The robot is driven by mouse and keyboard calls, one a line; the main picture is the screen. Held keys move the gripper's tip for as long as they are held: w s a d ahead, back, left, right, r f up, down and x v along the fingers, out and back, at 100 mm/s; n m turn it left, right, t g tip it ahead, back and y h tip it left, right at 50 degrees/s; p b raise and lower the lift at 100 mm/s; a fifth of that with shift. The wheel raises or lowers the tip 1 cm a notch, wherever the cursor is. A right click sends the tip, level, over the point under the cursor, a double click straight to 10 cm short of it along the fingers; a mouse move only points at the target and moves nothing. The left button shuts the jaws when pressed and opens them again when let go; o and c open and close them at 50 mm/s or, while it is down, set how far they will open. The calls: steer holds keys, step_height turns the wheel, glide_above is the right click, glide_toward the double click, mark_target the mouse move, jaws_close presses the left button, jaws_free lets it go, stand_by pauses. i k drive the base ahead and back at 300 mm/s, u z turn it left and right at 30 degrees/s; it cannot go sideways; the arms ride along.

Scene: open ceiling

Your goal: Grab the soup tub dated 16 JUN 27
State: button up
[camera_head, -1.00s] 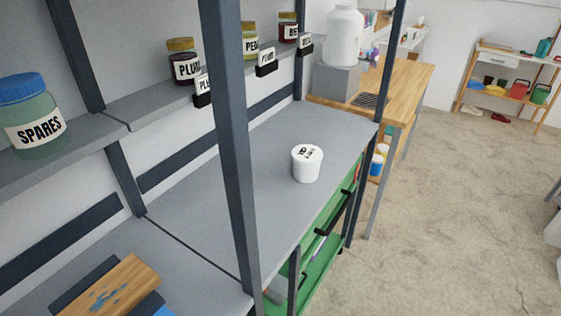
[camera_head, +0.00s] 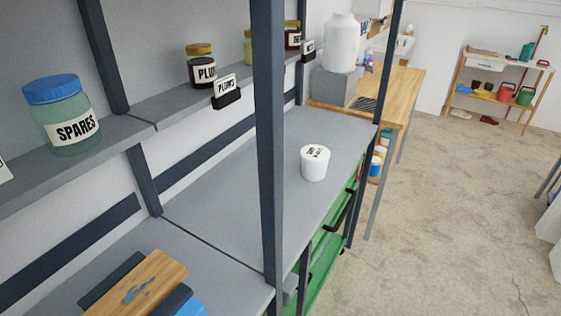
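A white tub (camera_head: 314,163) with dark print on its lid stands upright on the grey shelf (camera_head: 240,190), right of the dark front post. The print is too small to read, so I cannot tell its date. No other tub like it shows on this shelf. My gripper is not in view.
A dark upright post (camera_head: 268,150) stands in front of the shelf, left of the tub. Jars, including one marked SPARES (camera_head: 62,115), stand on the upper shelf. A wooden board (camera_head: 135,285) lies lower left. Green drawers (camera_head: 325,265) are below; open floor (camera_head: 450,220) lies right.

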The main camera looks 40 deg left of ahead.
mark_target(314, 158)
steer(key=z, duration=0.75)
steer(key=k, duration=0.1)
steer(key=u, duration=2.2)
steer(key=k, duration=0.9)
steer(key=z, duration=0.1)
steer(key=i, duration=0.85)
